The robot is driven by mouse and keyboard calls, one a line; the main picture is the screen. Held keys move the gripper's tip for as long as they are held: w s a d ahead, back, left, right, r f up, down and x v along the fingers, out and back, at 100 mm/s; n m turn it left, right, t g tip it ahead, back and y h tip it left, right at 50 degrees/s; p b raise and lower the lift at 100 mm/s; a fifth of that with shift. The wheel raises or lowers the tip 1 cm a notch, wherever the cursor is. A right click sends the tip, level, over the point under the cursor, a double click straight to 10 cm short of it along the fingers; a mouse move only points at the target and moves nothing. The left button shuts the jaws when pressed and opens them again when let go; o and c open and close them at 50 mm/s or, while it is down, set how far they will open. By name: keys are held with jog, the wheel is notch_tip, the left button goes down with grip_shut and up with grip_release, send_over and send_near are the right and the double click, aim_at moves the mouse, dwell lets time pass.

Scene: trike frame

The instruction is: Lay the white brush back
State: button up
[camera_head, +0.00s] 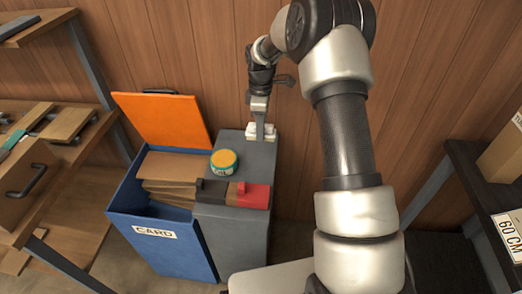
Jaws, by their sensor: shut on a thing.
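A small white object, which I take to be the white brush (256,133), is at the back of the grey cabinet top (221,176). My gripper (261,123) points down and is shut on it. The fingers cover part of the brush. I cannot tell whether the brush touches the cabinet top or is held just above it.
A round tin with an orange lid (224,158) and a black-and-red item (240,194) stand nearer the front. Left is a blue CARD bin (168,244) with its orange lid (165,118) raised. A wood-panelled wall (215,60) is close behind. Shelves stand both sides.

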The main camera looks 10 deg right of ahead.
notch_tip(320, 180, down, 7)
jog(key=shift+b, duration=0.45)
jog(key=shift+f, duration=0.2)
jog(key=o, duration=1)
jog(key=shift+r, duration=0.1)
